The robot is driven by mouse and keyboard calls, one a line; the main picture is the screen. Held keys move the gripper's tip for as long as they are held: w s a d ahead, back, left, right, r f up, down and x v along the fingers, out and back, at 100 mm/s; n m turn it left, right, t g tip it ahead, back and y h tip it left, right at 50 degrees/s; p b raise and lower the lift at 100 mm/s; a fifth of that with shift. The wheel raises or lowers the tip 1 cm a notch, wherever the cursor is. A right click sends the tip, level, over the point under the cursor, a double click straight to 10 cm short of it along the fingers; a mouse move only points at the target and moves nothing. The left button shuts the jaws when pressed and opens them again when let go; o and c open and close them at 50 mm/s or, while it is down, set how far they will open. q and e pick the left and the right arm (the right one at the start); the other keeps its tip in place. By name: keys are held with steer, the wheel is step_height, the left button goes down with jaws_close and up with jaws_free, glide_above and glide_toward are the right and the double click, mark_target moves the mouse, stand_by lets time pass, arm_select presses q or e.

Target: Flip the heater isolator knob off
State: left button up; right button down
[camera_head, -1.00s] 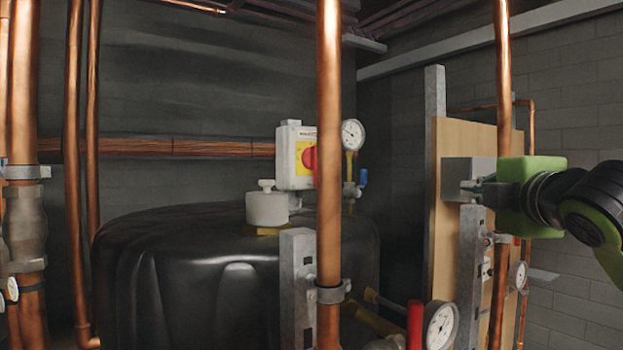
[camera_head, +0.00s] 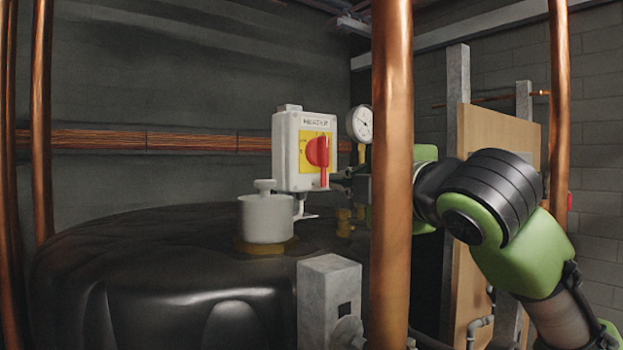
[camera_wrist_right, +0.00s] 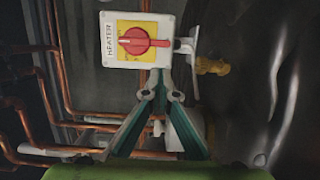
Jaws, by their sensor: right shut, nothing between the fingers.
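The heater isolator is a white box (camera_head: 284,160) labelled HEATER, with a yellow plate and a red knob (camera_head: 318,152). The knob's handle points down in the head view. In the right wrist view the box is turned sideways and the red knob (camera_wrist_right: 135,41) has its handle pointing right. My right gripper (camera_head: 340,181) is just right of the handle's lower end, partly hidden by a copper pipe. In the wrist view its fingertips (camera_wrist_right: 162,84) meet, empty, below the knob; I cannot tell whether they touch it. My left gripper is out of view.
A vertical copper pipe (camera_head: 391,230) stands in front of my right wrist. A black tank (camera_head: 150,270) with a white cap (camera_head: 264,217) lies below the box. A pressure gauge (camera_head: 361,124) is right of the box, and a wooden board (camera_head: 490,150) stands behind my arm.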

mark_target(322, 162)
steer(key=p+x, duration=0.6)
steer(key=x, duration=0.3)
steer(key=shift+r, duration=0.15)
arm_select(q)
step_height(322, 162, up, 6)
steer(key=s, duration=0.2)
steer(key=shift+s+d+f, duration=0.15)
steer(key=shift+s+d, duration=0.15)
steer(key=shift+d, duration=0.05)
